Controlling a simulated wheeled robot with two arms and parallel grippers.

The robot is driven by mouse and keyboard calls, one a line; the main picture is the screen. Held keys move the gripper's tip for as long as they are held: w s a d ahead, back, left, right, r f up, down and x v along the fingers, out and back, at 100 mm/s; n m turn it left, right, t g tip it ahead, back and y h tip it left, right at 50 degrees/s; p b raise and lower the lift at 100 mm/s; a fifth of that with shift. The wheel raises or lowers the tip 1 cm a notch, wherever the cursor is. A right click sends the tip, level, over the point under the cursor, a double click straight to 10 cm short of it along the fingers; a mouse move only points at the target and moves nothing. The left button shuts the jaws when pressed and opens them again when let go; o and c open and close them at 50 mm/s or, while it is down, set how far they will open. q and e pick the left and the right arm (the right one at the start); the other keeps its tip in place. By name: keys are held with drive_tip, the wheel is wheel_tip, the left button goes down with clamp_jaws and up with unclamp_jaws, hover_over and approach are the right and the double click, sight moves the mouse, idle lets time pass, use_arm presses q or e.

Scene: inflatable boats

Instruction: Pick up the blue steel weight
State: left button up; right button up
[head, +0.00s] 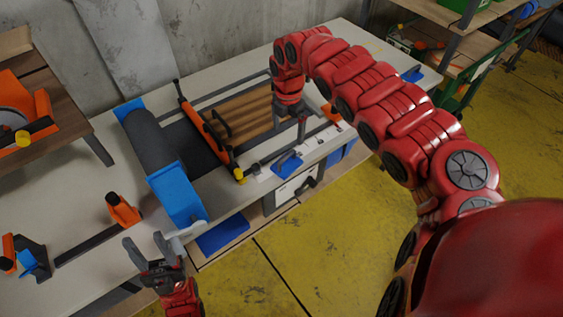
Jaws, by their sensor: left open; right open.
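Several blue pieces are in the head view, and I cannot tell for sure which is the steel weight. A small flat blue piece (287,165) lies near the front edge of the bench. Another small blue piece (412,74) is at the bench's right end. A large blue block (178,195) forms the near end of a dark roller. My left gripper (150,250) is open and empty at the bench's front edge, just below the large blue block.
The long pale bench (90,190) carries a roller machine with an orange bar (205,130). Orange clamps (122,210) stand at the left. A wooden shelf (60,115) is at the upper left. The yellow floor (300,245) in front is clear.

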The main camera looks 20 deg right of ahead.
sight(286, 156)
wheel_tip(286, 156, down, 11)
drive_tip(key=shift+w+r+p, duration=0.1)
drive_tip(key=shift+p, duration=1.05)
drive_tip(key=shift+a+f+p, duration=0.15)
drive_tip(key=shift+f+p, duration=0.15)
drive_tip(key=shift+f, duration=0.3)
drive_tip(key=f, duration=0.3)
drive_tip(key=shift+w, duration=0.2)
drive_tip(key=shift+f, duration=0.5)
drive_tip(key=shift+d, duration=0.2)
clamp_jaws()
